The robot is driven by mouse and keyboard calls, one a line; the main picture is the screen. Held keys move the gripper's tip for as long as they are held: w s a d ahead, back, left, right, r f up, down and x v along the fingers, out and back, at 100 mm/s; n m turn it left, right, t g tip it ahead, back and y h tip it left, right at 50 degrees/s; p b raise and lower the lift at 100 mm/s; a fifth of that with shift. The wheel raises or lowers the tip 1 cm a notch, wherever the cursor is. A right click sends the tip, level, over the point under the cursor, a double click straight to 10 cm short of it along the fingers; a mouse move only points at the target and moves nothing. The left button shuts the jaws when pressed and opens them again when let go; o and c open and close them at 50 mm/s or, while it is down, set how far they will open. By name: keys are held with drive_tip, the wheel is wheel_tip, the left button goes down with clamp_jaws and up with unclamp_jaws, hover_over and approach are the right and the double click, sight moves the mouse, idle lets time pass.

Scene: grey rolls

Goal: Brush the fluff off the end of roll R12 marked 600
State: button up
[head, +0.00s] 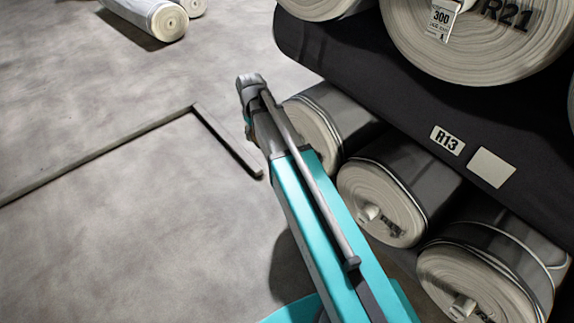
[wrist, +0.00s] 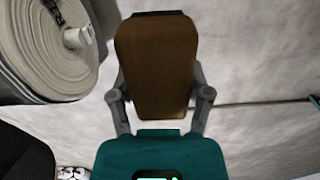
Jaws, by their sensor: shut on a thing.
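My gripper (wrist: 160,100) is shut on a brown brush-like block (wrist: 156,60) with a dark far edge, in the wrist view. A pale roll end (wrist: 40,55) with a white core stub is at the upper left there, apart from the block. Its dark mark is cut off and looks like it ends in 2. In the head view my arm partly covers a roll (head: 315,135) on the floor; a second roll (head: 370,190) beside it has an unclear dark mark. I read no 600 and make out no fluff. My gripper is not clear in the head view.
Roll R21 (head: 465,50) with a 300 tag (head: 441,20) lies above a dark roll or sheet (head: 390,90) bearing an R13 label (head: 447,140). Another roll (head: 480,280) is at lower right. A low floor strip (head: 100,150) crosses the open floor at left.

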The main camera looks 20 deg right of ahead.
drive_tip(key=shift+w+a, duration=0.1)
drive_tip(key=shift+w, duration=0.1)
idle(0.3)
drive_tip(key=shift+f+b, duration=0.4)
drive_tip(key=shift+b, duration=0.05)
drive_tip(key=w+d+f+t+h+b, duration=0.2)
drive_tip(key=d+f+h+b, duration=0.3)
drive_tip(key=f+b, duration=0.7)
drive_tip(key=w+d+f+t+h+b, duration=0.2)
drive_tip(key=d+f+h+b, duration=0.4)
drive_tip(key=b, duration=1.8)
drive_tip(key=w+d+f+t+h+b, duration=0.1)
drive_tip(key=w+d+f+h+b, duration=0.3)
drive_tip(key=f+b, duration=1.4)
drive_tip(key=d+h, duration=0.2)
drive_tip(key=d, duration=0.1)
drive_tip(key=shift+w+t+b, duration=0.2)
drive_tip(key=shift+t+b, duration=0.1)
drive_tip(key=shift+t, duration=0.1)
drive_tip(key=shift+w+d, duration=0.1)
drive_tip(key=shift+d, duration=0.05)
drive_tip(key=shift+x, duration=2.8)
